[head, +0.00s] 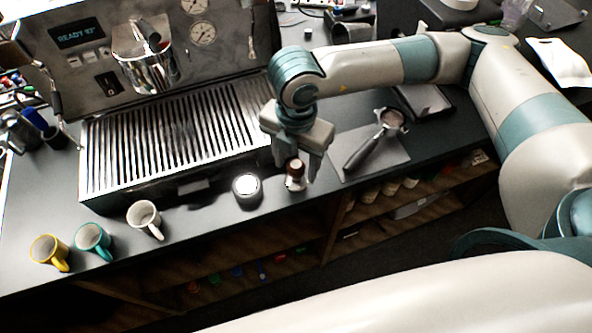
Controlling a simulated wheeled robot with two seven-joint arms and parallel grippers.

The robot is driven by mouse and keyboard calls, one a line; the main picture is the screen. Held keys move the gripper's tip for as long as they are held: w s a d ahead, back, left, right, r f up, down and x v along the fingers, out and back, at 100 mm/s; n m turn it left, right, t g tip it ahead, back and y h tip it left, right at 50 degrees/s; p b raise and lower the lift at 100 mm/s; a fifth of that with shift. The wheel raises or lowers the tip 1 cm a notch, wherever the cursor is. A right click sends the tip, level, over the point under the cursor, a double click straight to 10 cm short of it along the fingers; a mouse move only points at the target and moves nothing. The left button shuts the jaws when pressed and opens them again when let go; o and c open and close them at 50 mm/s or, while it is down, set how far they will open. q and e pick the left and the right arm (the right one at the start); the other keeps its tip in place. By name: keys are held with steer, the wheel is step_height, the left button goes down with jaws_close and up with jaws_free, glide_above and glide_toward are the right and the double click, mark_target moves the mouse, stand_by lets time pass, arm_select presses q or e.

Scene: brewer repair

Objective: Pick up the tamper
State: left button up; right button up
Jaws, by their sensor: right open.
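The tamper (296,182), with a brown handle on top and a lighter base, stands upright on the dark counter near its front edge. My right gripper (297,170) points down over it from the right arm. Its jaws are open, with one finger on each side of the tamper's handle. I cannot tell whether either finger touches the handle. The tamper's base shows below the fingers. My left gripper is not in view.
A round dark container with a bright top (247,188) stands just left of the tamper. A portafilter (375,140) lies on a grey mat (398,155) to the right. The espresso machine's drip tray (180,130) is behind left. White (144,217), teal (93,240) and yellow (49,251) mugs stand left.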

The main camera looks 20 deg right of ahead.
steer(key=shift+c, duration=0.3)
jaws_close()
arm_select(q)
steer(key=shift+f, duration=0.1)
arm_select(e)
steer(key=shift+r, duration=0.15)
steer(key=shift+r+b, duration=0.55)
steer(key=shift+r, duration=0.05)
step_height(320, 180, up, 2)
steer(key=shift+r+b, duration=0.2)
steer(key=shift+b, duration=0.5)
arm_select(q)
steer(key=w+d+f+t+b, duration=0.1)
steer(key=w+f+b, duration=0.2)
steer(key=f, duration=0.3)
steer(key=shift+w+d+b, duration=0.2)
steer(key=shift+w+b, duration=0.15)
steer(key=shift+b, duration=0.35)
arm_select(e)
steer(key=d+r, duration=0.7)
steer(key=d, duration=0.4)
steer(key=shift+d, duration=0.35)
